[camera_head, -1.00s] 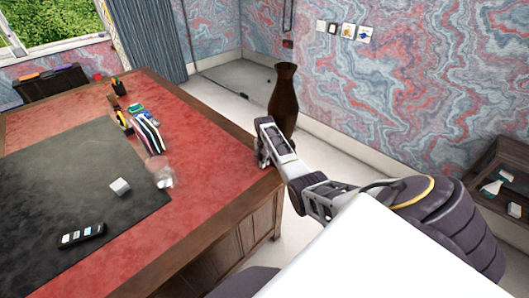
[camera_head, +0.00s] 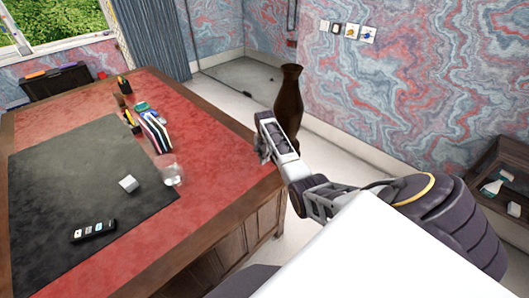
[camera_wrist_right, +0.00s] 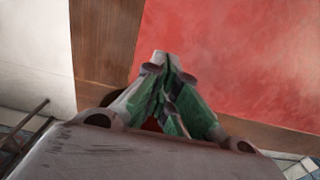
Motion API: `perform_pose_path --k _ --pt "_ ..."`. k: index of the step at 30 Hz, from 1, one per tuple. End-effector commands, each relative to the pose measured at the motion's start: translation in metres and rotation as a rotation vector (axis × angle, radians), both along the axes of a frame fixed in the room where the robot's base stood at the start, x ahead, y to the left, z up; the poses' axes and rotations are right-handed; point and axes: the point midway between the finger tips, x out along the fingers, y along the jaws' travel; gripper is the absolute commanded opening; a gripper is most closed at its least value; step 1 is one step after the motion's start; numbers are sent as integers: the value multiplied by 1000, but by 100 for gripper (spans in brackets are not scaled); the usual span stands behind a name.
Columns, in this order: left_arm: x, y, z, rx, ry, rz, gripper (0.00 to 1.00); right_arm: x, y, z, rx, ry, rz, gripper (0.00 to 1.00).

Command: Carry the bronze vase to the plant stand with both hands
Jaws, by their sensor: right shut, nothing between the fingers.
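The bronze vase (camera_head: 289,95) is tall and dark brown, with a flared rim and narrow neck. It stands upright on the floor beyond the desk's right corner in the head view. My right gripper (camera_head: 262,155) is in front of it on the near side and hides its lower part. The gripper is over the desk's right edge, shut and empty. In the right wrist view its fingers (camera_wrist_right: 165,75) meet, with the red desk top and wooden edge beyond them. My left gripper is not in view. I see nothing that I can name as the plant stand.
The desk (camera_head: 215,140) with red leather fills the left. A dark shelf (camera_head: 500,170) stands at the right wall. Floor near the vase looks clear.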

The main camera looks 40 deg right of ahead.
Motion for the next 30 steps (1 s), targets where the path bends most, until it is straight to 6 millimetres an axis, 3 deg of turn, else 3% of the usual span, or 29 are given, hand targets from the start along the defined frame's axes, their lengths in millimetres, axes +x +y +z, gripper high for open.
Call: perform_pose_path --k 13,26,30 --pt "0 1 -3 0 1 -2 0 0 0 52 0 -1 0 0" --pt "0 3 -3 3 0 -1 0 0 0 59 0 0 0 0" --pt "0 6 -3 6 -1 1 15 0 0 59 -1 -3 3 15"
